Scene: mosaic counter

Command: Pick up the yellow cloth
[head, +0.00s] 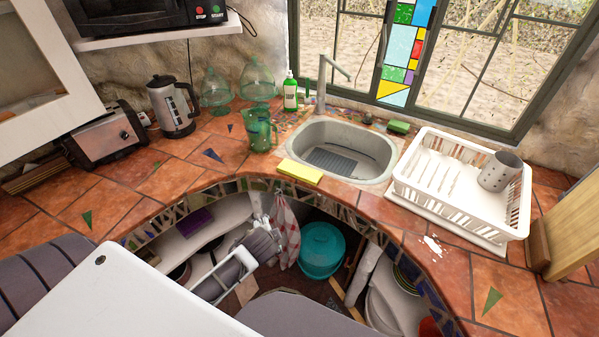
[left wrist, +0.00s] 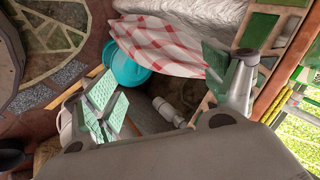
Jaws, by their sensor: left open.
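The yellow cloth (head: 300,171) lies folded and flat on the tiled counter, at the front left of the sink (head: 342,133), close to the counter's front edge. My left gripper (head: 262,228) is below that edge in the head view, lower than the cloth and left of it, not touching it. In the left wrist view the left gripper (left wrist: 165,85) has its two green-padded fingers wide apart with nothing held between them. I cannot clearly make out the cloth in that view. My right gripper is not in view.
A green jug (head: 259,131) stands left of the cloth; a white dish rack (head: 462,181) stands right. The counter left of the jug has clear room.

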